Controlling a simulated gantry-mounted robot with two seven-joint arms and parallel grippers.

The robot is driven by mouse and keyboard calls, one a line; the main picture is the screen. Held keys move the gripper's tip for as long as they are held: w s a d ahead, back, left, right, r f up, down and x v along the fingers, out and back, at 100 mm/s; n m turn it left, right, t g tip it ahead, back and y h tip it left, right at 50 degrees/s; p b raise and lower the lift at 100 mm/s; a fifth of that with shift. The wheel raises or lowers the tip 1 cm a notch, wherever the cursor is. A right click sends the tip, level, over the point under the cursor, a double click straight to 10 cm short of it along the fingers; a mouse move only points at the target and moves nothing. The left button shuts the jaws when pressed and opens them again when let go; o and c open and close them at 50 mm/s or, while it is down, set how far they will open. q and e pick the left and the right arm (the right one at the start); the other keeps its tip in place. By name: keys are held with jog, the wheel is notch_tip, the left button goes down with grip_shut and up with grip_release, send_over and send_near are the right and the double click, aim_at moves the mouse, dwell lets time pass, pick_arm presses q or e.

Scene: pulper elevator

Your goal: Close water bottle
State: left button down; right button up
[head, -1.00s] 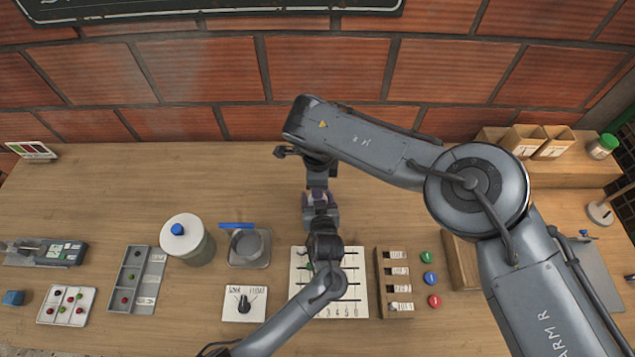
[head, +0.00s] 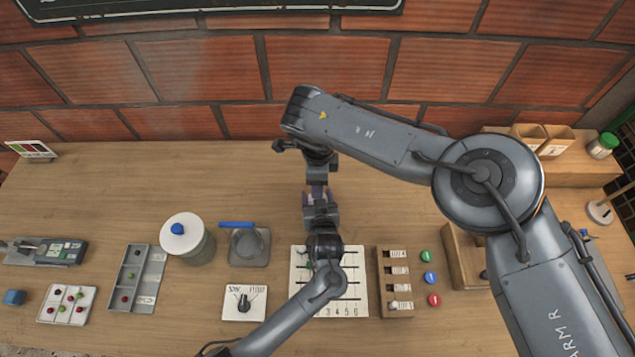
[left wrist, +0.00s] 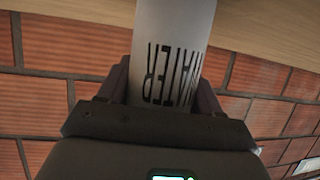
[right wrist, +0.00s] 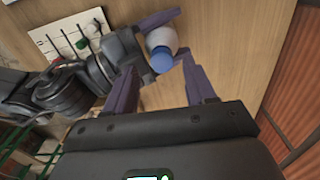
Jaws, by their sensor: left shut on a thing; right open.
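The white water bottle (left wrist: 178,40), with black WATER lettering, is between the fingers of my left gripper (left wrist: 163,88), which is shut on it. In the right wrist view the bottle (right wrist: 160,38) is seen from its top end, with a blue cap (right wrist: 162,60) there. Whether the cap is fully seated cannot be told. My right gripper (right wrist: 160,86) is open and empty, its two fingers spread on either side of the cap's direction, apparently just short of it. In the head view my left gripper (head: 320,200) and right gripper (head: 318,183) meet closely and hide most of the bottle.
A slider panel (head: 298,275) lies under my left arm. Coloured buttons (head: 430,278) are to the right. The table's back middle is clear.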

notch_tip(320, 180, up, 2)
jog(key=shift+w, duration=0.1)
jog(key=shift+c, duration=0.4)
